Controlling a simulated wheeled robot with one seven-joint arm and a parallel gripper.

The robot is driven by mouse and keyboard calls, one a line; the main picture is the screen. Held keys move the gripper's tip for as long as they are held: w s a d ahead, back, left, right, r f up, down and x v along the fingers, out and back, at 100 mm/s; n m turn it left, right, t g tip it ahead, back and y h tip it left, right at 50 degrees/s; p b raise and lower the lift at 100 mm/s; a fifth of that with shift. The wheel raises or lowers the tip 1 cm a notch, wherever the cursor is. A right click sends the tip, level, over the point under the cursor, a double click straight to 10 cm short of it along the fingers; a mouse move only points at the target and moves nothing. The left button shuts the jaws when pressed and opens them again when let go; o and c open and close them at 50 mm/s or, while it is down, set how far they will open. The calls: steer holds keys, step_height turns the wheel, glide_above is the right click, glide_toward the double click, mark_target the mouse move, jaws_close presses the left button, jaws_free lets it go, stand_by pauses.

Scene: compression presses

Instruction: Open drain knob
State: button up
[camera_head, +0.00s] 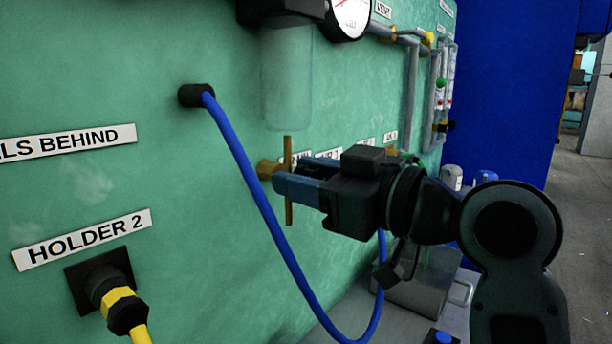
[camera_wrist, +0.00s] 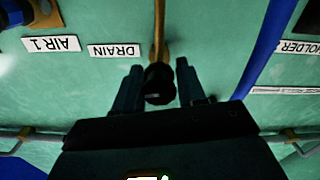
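In the wrist view the brass bar (camera_wrist: 160,32) runs to a dark round part (camera_wrist: 159,84), beside the DRAIN label (camera_wrist: 113,51). My gripper (camera_head: 284,180) is at the bar, its blue fingers reaching past it toward the panel. In the wrist view my gripper (camera_wrist: 158,66) is open, one finger on each side of the dark part, with visible gaps. Whether a finger touches the bar is unclear.
A blue hose (camera_head: 245,170) hangs from the panel close left of my gripper and loops below it. A clear cylinder (camera_head: 287,80) and a gauge (camera_head: 350,15) are above. A yellow hose fitting (camera_head: 120,306) sits at lower left. Grey pipes (camera_head: 412,95) are at right.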

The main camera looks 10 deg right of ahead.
jaws_close()
steer(key=shift+r+m+p, duration=0.2)
steer(key=shift+m+p, duration=0.5)
steer(key=shift+p, duration=0.1)
steer(key=shift+f+m, duration=0.15)
steer(key=shift+m, duration=0.35)
steer(key=shift+o, duration=1.6)
jaws_free()
steer(key=b+v, duration=0.1)
steer(key=v, duration=0.7)
steer(key=shift+w, duration=0.15)
